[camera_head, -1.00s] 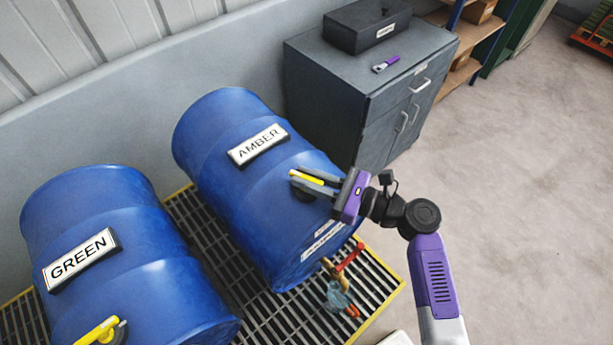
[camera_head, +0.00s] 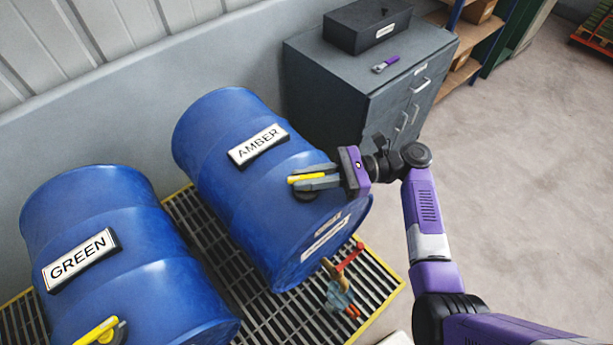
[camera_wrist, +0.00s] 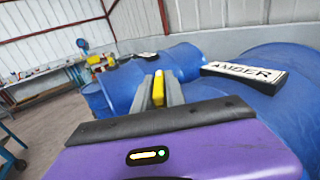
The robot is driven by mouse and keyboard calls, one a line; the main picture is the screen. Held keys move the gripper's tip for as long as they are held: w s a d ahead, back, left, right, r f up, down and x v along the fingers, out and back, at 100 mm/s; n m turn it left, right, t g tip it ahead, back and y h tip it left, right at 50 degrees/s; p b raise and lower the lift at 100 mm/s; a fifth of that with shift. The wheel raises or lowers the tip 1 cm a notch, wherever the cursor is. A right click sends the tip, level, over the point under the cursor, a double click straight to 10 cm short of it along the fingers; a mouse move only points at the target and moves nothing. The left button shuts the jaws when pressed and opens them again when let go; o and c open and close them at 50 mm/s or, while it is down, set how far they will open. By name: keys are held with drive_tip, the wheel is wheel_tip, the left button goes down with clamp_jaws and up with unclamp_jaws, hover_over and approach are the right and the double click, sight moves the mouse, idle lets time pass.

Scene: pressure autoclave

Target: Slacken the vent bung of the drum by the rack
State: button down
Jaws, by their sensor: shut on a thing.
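The blue drum labelled AMBER (camera_head: 225,125) lies on its side on a grated pallet, nearer the shelf rack. Its vent bung has a yellow bar handle (camera_head: 306,179) on a dark base, on the drum's upper side near the front end. My gripper (camera_head: 312,180) reaches in from the right and is shut on the yellow handle. In the wrist view the yellow handle (camera_wrist: 158,90) sits between the two grey fingers. The bung's base is mostly hidden by the fingers. A second blue drum labelled GREEN (camera_head: 95,200) lies to the left, with its own yellow handle (camera_head: 97,331).
A red-handled tap (camera_head: 345,262) sticks out below the AMBER drum's front end, over the yellow-edged grating (camera_head: 375,317). A grey cabinet (camera_head: 340,90) behind carries a black box (camera_head: 367,25) and a purple-handled tool (camera_head: 385,64). Shelving (camera_head: 480,45) stands beyond.

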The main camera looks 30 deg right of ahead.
drive_tip(key=shift+f, duration=0.1)
idle(0.3)
drive_tip(key=c, duration=1.4)
unclamp_jaws()
drive_tip(key=b+v, duration=0.2)
drive_tip(key=v, duration=0.5)
drive_tip(key=shift+s+d, duration=0.1)
drive_tip(key=shift+d, duration=0.25)
drive_tip(key=shift+d, duration=0.1)
